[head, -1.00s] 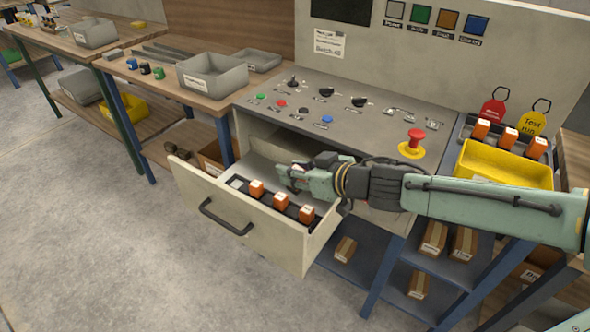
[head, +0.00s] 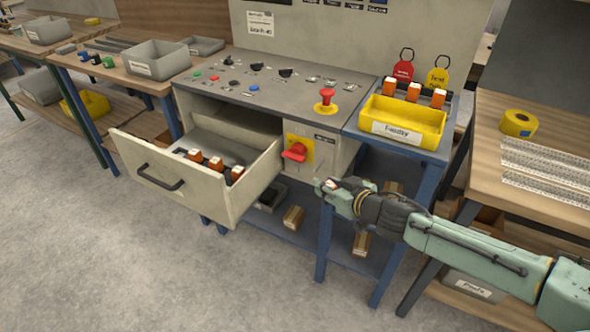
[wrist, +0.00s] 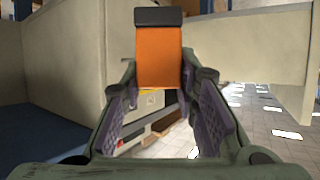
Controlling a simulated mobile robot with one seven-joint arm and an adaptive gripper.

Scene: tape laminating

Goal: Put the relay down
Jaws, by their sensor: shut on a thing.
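The relay (wrist: 159,60) is an orange block with a dark end, held upright between the fingers of my gripper (wrist: 158,82) in the wrist view. In the head view my gripper (head: 324,188) is in front of the cabinet, right of the open drawer and below the yellow bin. The held relay is hard to make out there. Several similar orange relays stand elsewhere: a row in the open drawer (head: 170,198), such as one relay (head: 215,163), and a row behind the yellow bin (head: 428,137), such as another relay (head: 413,91).
The cabinet has a red rotary switch (head: 296,151) and a red emergency button (head: 327,98). Red and yellow tags (head: 438,77) stand behind the bin. A bench at right holds a yellow tape roll (head: 518,122). Boxes lie on the lower shelf (head: 345,243). Floor at front left is clear.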

